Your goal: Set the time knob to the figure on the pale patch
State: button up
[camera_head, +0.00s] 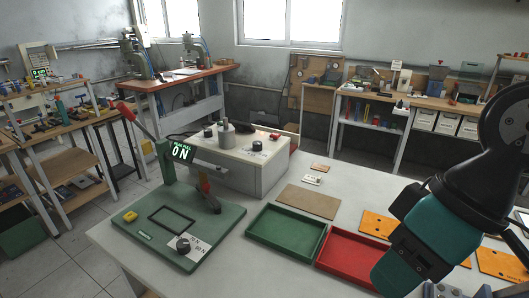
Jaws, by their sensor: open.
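A dark round knob (258,146) sits on top of a pale grey box, with small unreadable print beside it. Another dark knob (208,133) is at the box's back left. A third dark knob (183,245) sits on a white label on the green press base; the print beside it looks like force values in N. I cannot tell for sure which is the time knob. Small pale pieces with markings (312,180) lie on the table; no figure is readable. My gripper (455,291) is at the bottom right edge, mostly cut off, open, far from the knobs.
A green tray (286,257), a red tray (341,283), a brown board (308,201) and orange plates (377,224) lie between box and arm.

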aim_at(257, 144)
jog(key=k, duration=1.2)
jog(key=u, duration=0.6)
jog(key=i, duration=1.6)
jog(key=z, duration=0.45)
